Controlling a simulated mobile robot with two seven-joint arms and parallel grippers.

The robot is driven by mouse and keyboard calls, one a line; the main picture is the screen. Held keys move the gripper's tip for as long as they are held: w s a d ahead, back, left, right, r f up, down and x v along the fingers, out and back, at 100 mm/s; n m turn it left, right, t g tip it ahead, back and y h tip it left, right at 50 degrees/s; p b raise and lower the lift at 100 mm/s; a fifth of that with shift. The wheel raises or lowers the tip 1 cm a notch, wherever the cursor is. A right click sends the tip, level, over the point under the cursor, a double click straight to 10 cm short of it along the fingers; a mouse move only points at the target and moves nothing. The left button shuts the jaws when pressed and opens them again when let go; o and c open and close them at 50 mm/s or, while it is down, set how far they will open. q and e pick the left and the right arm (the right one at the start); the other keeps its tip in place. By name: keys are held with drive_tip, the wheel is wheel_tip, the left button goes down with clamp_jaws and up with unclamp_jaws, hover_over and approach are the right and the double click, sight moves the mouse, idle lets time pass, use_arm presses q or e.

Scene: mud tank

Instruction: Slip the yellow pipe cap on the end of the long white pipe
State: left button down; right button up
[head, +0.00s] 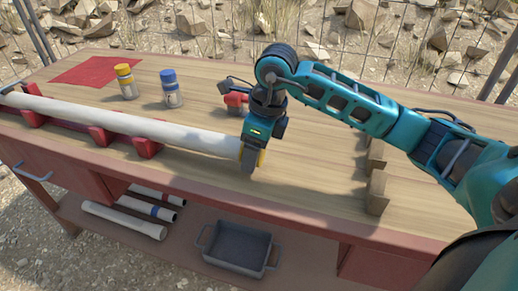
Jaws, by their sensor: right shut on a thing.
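The long white pipe (130,123) lies level along the front of the workbench, resting in red supports. Its right end is at my right gripper (250,166). My right gripper points down and is shut on the yellow pipe cap (262,158), of which only a narrow yellow edge shows beside the fingers. The cap is at the pipe's right end; the fingers hide the joint, so I cannot tell whether it is around the end or only against it. My left gripper is not in view.
A yellow-topped bottle (126,84) and a blue-topped bottle (170,92) stand behind the pipe. A red object (236,103) is behind my right gripper. Wooden blocks (377,192) stand at the right. A grey tray (238,247) and several pipes (124,218) lie on the lower shelf.

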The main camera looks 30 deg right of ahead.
sight(241, 147)
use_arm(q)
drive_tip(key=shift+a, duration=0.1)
use_arm(e)
drive_tip(key=shift+w+a, duration=0.9)
drive_tip(key=shift+w, duration=0.15)
drive_tip(key=shift+w+a, duration=0.1)
drive_tip(key=o, duration=0.9)
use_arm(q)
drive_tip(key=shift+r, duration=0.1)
use_arm(e)
drive_tip(key=shift+r, duration=0.3)
drive_tip(key=p+v, duration=0.1)
drive_tip(key=v, duration=1)
drive_tip(key=shift+p, duration=0.35)
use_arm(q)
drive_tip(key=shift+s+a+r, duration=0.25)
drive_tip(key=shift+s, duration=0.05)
use_arm(e)
drive_tip(key=shift+r, duration=0.65)
